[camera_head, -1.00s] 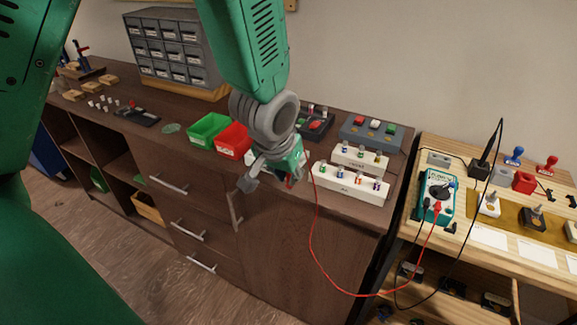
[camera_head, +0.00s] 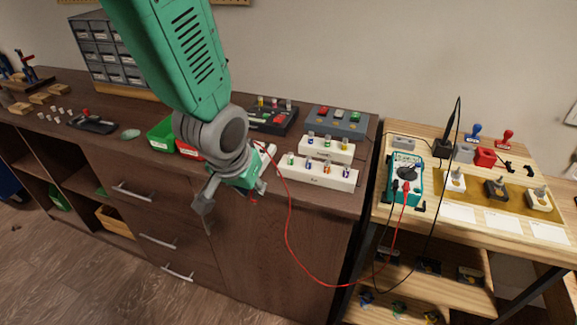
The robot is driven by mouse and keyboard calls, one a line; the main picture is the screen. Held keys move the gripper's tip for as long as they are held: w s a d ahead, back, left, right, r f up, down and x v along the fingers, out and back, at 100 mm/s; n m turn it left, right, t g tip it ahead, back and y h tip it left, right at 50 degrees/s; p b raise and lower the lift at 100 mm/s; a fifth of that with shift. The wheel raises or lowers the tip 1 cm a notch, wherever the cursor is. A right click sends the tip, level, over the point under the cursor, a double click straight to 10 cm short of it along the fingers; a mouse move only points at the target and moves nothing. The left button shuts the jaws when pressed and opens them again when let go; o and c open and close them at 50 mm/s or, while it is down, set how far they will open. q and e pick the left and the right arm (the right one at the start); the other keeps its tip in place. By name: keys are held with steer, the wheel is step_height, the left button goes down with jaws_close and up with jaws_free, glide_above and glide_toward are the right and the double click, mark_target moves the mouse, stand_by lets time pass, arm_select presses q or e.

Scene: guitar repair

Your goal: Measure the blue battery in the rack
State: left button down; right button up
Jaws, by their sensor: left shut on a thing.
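Two white racks hold small batteries on the dark cabinet. The front rack (camera_head: 290,175) has several in different colours, including a blue battery (camera_head: 308,164). The rear rack (camera_head: 340,155) also has a blue one (camera_head: 310,140). I cannot tell which one is meant. My left gripper (camera_head: 236,194) is left of the front rack, near the cabinet's front edge, apart from the batteries. It is shut on what looks like the red probe, mostly hidden, with a red lead (camera_head: 289,232) running to the teal multimeter (camera_head: 404,178). My right gripper is not in view.
The black probe (camera_head: 450,125) stands upright in a holder on the wooden bench (camera_head: 420,218); its black lead hangs in front. A green bin (camera_head: 160,135) and a red bin (camera_head: 187,149) sit behind my left gripper. A grey box (camera_head: 338,121) stands behind the racks.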

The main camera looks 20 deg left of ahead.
arm_select(q)
steer(key=w+d+r+t+h, duration=0.1)
steer(key=w+d+r, duration=0.2)
steer(key=w+r, duration=0.3)
steer(key=w+d+r+h, duration=0.1)
steer(key=w+d+r, duration=0.2)
steer(key=w, duration=0.5)
steer(key=shift+d+f, duration=0.2)
steer(key=shift+f, duration=2)
steer(key=shift+p, duration=0.35)
steer(key=shift+p, duration=0.35)
steer(key=shift+f, duration=0.5)
stand_by(2.5)
steer(key=shift+r, duration=0.1)
